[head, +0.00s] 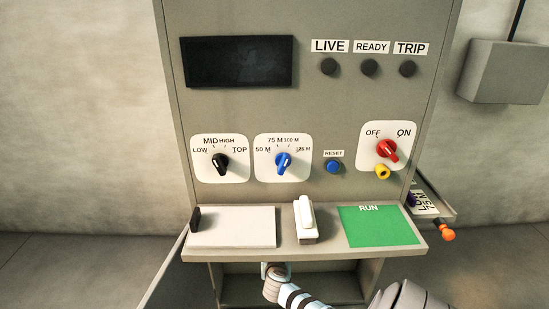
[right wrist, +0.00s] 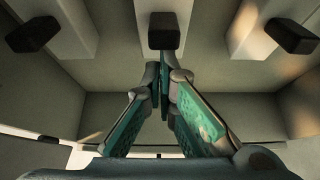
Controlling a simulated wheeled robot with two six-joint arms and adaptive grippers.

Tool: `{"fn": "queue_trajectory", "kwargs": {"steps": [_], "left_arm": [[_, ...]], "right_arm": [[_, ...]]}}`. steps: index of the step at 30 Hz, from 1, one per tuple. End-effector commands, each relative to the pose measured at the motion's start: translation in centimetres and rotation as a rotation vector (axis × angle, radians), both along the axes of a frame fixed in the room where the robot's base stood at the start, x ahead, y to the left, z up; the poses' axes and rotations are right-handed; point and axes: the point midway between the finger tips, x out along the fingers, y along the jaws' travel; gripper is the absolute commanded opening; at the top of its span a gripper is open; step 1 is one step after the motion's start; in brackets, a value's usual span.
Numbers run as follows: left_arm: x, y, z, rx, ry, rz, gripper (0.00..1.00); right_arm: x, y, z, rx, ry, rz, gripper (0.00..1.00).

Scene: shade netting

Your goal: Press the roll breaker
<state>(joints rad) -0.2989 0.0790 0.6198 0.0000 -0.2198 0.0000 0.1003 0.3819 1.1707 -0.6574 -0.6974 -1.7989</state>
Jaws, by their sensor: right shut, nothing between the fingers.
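In the right wrist view, several pale blocks with dark toggle ends hang in a row: a left dark toggle (right wrist: 36,31), a middle dark toggle (right wrist: 165,31) and a right dark toggle (right wrist: 289,36). They look like breakers, but no label shows, so I cannot tell which is the roll breaker. My right gripper (right wrist: 165,72) is shut and empty, its tips in line with the middle toggle; I cannot tell whether they touch. In the head view my right arm reaches under the console shelf, which hides the fingertips. My left gripper is not in view.
The console panel (head: 305,112) carries a black knob (head: 221,162), a blue knob (head: 284,161), a red switch (head: 388,150) and a blue reset button (head: 334,167). Its shelf (head: 331,248) holds a white switch (head: 305,218) and a green RUN plate (head: 379,227). An orange-ended part (head: 448,235) juts out right.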

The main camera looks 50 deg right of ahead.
Motion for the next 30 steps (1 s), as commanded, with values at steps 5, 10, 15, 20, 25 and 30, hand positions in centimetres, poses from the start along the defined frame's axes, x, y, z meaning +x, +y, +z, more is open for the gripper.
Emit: {"fn": "queue_trajectory", "kwargs": {"steps": [5,10,15,20,25,30], "left_arm": [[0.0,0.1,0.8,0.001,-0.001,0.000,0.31],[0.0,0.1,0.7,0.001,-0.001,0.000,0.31],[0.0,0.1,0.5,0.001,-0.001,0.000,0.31],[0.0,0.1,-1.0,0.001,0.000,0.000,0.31],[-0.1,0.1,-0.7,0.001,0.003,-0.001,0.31],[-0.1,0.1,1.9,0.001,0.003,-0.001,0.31]], "right_arm": [[0.1,0.0,0.8,-0.002,-0.002,0.001,0.00],[0.2,-0.1,0.9,-0.006,-0.005,0.002,0.00],[0.2,-0.1,0.7,-0.007,-0.007,0.003,0.00],[-0.2,0.2,-1.5,-0.003,-0.003,0.000,0.00],[-1.7,1.6,-2.4,0.005,0.005,-0.007,0.00],[-4.0,4.1,0.4,0.008,0.005,-0.008,0.00]]}}
